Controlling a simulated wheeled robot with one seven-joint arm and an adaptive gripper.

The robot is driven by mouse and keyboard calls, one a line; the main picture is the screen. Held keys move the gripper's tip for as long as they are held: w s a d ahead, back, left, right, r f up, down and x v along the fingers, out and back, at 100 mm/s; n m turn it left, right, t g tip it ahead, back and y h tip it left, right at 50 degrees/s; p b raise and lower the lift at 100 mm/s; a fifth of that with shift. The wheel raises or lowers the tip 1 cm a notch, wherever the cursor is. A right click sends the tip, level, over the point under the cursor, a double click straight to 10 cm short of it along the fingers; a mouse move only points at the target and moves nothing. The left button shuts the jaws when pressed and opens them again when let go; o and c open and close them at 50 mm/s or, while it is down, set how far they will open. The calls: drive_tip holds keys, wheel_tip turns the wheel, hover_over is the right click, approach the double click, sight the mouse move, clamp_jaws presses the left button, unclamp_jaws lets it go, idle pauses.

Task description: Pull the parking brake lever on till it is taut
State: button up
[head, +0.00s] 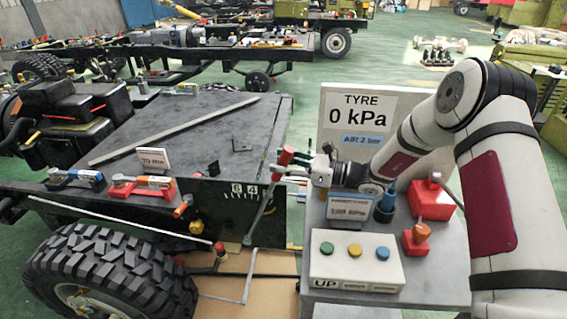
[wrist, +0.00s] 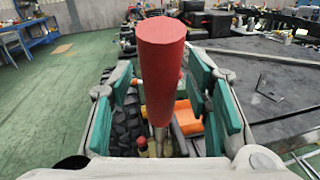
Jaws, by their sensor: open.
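The parking brake lever has a red cylindrical grip (head: 285,156) on a grey rod. The rod leans up to the right from low beside the chassis edge. In the wrist view the red grip (wrist: 160,62) stands upright in the middle, with the rod below it. My gripper (head: 303,163) is beside the grip, to its right in the head view. In the wrist view its teal-padded fingers (wrist: 162,95) are open, one on each side of the lever. I see a gap on both sides, and nothing is clamped. The lever's foot is partly hidden.
A numbered scale (head: 244,190) is on the chassis side behind the lever. A grey cart (head: 440,262) with a button box (head: 357,262) and red blocks stands under my arm. A big tyre (head: 100,275) is at lower left. A TYRE sign (head: 362,118) stands behind my gripper.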

clamp_jaws()
drive_tip(key=shift+w+a+r+h+p, duration=0.15)
drive_tip(key=shift+a+r+h, duration=0.15)
drive_tip(key=shift+a, duration=0.65)
drive_tip(key=shift+s+a+r+h+p, duration=0.15)
drive_tip(key=shift+a+r+h, duration=0.15)
drive_tip(key=shift+a, duration=0.6)
drive_tip(key=shift+w, duration=0.1)
unclamp_jaws()
drive_tip(key=v, duration=1.2)
